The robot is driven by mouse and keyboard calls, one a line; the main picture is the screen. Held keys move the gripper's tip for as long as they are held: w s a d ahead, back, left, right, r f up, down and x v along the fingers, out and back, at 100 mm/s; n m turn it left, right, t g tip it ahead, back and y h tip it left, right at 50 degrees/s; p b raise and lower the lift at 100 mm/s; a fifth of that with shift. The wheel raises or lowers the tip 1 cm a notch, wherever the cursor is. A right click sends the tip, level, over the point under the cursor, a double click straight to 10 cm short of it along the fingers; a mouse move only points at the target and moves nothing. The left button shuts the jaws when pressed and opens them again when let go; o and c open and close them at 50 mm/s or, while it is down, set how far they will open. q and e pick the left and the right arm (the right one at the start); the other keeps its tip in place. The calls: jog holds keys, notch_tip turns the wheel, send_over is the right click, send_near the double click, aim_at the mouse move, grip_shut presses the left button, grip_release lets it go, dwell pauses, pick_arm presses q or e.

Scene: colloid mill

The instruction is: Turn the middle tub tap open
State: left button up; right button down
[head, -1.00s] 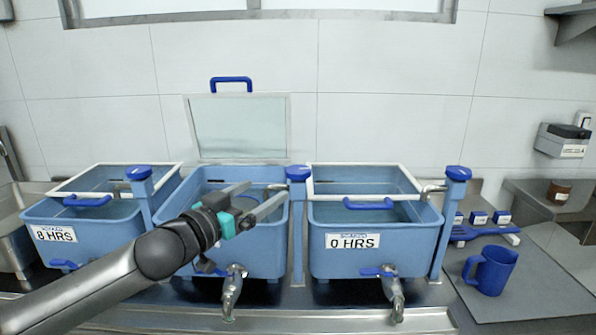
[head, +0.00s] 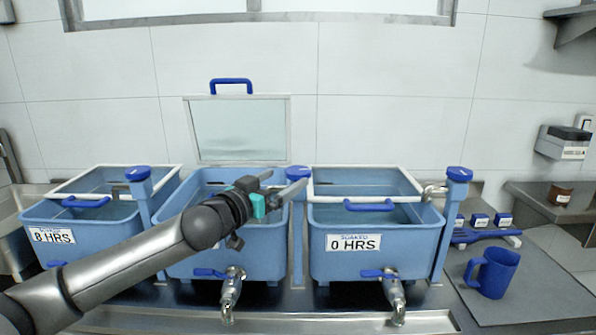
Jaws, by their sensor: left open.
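The middle tub (head: 262,258) is light blue, and its lid stands open against the wall. Its metal tap (head: 231,288) sits low on the front, with a blue lever (head: 208,273) pointing left. A blue-capped post (head: 297,174) stands at the tub's back right corner. My left gripper (head: 282,184) is open and empty, above the right part of the middle tub. Its fingers point right towards the blue cap; I cannot tell if they touch it. My left arm hides part of the tub's front. My right gripper is not in view.
The left tub (head: 105,250) is labelled 8 HRS and the right tub (head: 415,250) 0 HRS. The right tub has a similar tap (head: 394,290). A blue jug (head: 492,271) stands on the right counter. The space before the middle tap is clear.

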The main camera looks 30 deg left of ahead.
aim_at(291, 175)
pick_arm(q)
jog(key=shift+w+d+p, duration=0.1)
jog(key=shift+w+p, duration=0.3)
jog(key=shift+w, duration=2.9)
jog(key=c, duration=1.3)
